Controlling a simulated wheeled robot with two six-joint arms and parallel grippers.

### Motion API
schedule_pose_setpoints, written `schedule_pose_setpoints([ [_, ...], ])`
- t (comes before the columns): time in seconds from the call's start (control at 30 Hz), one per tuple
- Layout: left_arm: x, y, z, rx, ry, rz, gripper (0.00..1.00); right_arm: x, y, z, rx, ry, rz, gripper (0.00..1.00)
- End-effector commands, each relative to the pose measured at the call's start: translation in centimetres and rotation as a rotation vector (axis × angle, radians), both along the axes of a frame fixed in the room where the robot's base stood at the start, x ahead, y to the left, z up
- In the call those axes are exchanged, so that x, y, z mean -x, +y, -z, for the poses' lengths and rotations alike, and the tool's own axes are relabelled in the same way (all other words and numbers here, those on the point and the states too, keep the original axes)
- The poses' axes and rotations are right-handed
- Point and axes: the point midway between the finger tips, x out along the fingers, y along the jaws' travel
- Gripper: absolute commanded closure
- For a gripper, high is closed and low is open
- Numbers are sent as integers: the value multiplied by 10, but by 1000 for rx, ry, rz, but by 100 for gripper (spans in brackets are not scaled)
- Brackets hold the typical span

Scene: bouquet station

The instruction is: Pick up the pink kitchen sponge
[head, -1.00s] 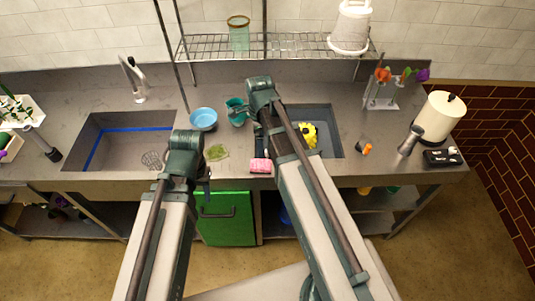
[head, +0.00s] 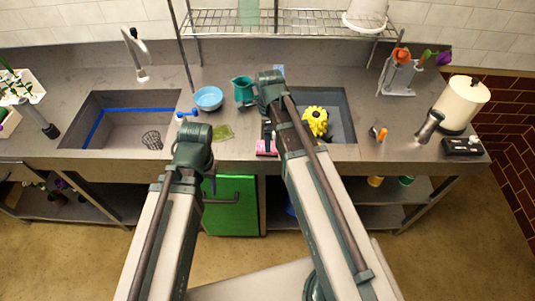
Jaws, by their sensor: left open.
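The pink sponge (head: 262,149) lies on the counter near its front edge, between the two sinks. Its top right is partly covered by my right arm's dark end. My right gripper (head: 268,134) seems to hang at the sponge, mostly hidden by its own arm; I cannot tell whether it touches the sponge or how its jaws stand. My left gripper (head: 209,186) is open, low in front of the counter edge, left of the sponge, and partly hidden by my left arm.
A green cloth-like piece (head: 222,132), a light-blue bowl (head: 208,98) and a teal pitcher (head: 243,88) sit left of the sponge. A yellow object (head: 315,121) is in the right sink (head: 342,112). A green door (head: 232,211) is below the counter.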

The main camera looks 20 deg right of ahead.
Motion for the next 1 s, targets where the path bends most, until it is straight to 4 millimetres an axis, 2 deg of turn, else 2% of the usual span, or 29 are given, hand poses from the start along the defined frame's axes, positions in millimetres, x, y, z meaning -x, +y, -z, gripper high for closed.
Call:
schedule_pose_setpoints([
  [0.33,0,0,10,0,0,0,50,0,1,10,0,0,-1,3],
  [0.7,0,0,53,0,0,0,50,-1,5,53,0,0,-1,3],
  [1.0,0,0,54,0,0,0,50,-1,5,54,0,0,0,3],
])
